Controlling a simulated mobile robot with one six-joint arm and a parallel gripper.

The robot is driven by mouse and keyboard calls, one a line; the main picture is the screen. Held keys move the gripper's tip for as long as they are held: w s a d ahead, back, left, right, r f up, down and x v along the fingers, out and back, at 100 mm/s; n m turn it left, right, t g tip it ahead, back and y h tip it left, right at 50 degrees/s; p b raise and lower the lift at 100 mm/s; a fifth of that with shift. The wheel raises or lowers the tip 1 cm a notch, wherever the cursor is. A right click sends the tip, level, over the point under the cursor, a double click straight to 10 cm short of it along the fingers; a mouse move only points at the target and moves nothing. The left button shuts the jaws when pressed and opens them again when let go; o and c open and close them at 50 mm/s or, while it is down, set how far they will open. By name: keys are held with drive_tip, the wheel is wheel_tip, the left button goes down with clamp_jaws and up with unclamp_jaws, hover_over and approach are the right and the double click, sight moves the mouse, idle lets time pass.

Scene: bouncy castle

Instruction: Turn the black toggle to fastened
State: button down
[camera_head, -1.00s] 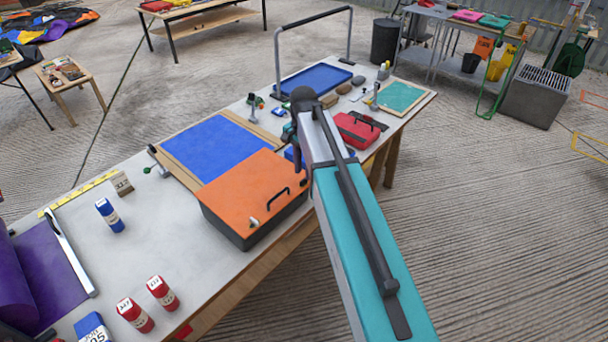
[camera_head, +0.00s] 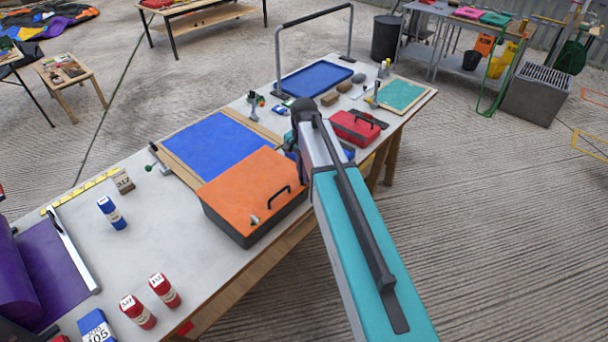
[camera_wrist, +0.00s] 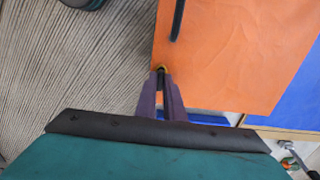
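An orange-lidded box (camera_head: 252,190) with dark sides stands at the front edge of the long table; its lid also fills the right of the wrist view (camera_wrist: 235,50). A black toggle (camera_wrist: 161,76) with a brass-coloured spot at its end shows at the lid's edge in the wrist view. My gripper (camera_wrist: 161,92) has its two purple fingers close on either side of the toggle and appears shut on it. In the head view my arm hides the toggle and most of the gripper. A pale latch (camera_head: 255,220) sits at the lid's front edge, near the black handle (camera_head: 279,196).
A blue panel (camera_head: 222,143) lies behind the box. A red case (camera_head: 356,127) stands beyond my arm. Red canisters (camera_head: 164,290) and a blue canister (camera_head: 112,213) stand at the left of the table. The ribbed floor (camera_head: 490,230) at right is clear.

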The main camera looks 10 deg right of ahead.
drive_tip(key=shift+n, duration=0.4)
drive_tip(key=n, duration=0.4)
drive_tip(key=shift+n+b, duration=0.4)
drive_tip(key=n, duration=0.8)
drive_tip(key=shift+n+b, duration=0.3)
drive_tip(key=shift+n, duration=1.8)
drive_tip(key=c, duration=1.9)
unclamp_jaws()
drive_tip(key=shift+o, duration=0.2)
drive_tip(key=shift+r, duration=0.2)
